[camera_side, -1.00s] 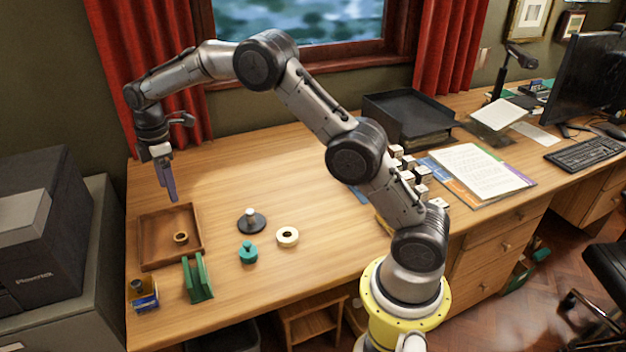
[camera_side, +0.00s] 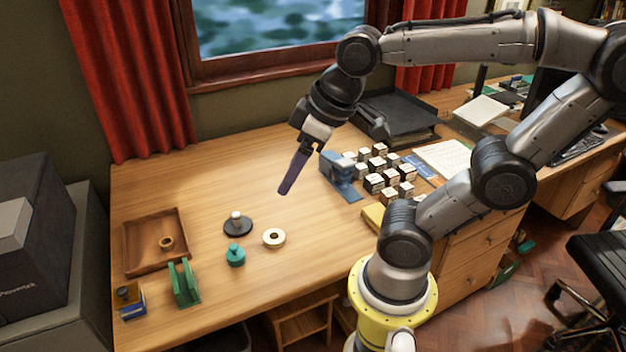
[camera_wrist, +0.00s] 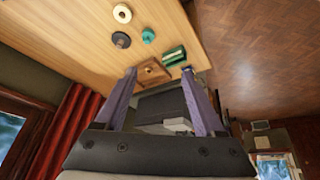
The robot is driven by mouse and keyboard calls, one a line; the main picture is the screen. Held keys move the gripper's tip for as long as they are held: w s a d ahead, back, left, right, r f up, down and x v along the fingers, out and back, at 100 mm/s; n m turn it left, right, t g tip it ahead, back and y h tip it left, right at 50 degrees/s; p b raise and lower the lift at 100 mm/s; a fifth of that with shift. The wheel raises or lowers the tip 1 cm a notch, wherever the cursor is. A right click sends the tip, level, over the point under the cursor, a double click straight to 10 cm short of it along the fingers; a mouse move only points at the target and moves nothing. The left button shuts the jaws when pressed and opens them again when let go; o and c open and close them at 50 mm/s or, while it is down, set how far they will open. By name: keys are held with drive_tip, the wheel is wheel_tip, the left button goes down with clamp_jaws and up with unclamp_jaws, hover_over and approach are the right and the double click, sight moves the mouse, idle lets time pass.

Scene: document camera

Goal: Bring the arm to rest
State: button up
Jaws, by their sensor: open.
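My gripper (camera_side: 292,175) hangs above the middle of the wooden desk, its purple fingers pointing down and slightly left in the side view. It holds nothing. In the wrist view my gripper (camera_wrist: 165,100) shows its two fingers spread wide apart with nothing between them. My arm arches from its yellow base at the right, over the desk's back right part, and down to the gripper.
On the desk (camera_side: 210,180) are a wooden tray (camera_side: 128,250) with a small ring, a green holder (camera_side: 185,284), a teal piece (camera_side: 235,255), a cream ring (camera_side: 274,238) and a black disc (camera_side: 238,226). Several cubes (camera_side: 374,184) and a blue device (camera_side: 340,172) lie right of the gripper.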

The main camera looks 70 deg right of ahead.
drive_tip(key=s+f, duration=0.1)
drive_tip(key=s+f+m, duration=0.1)
drive_tip(key=s, duration=0.1)
drive_tip(key=shift+s, duration=0.15)
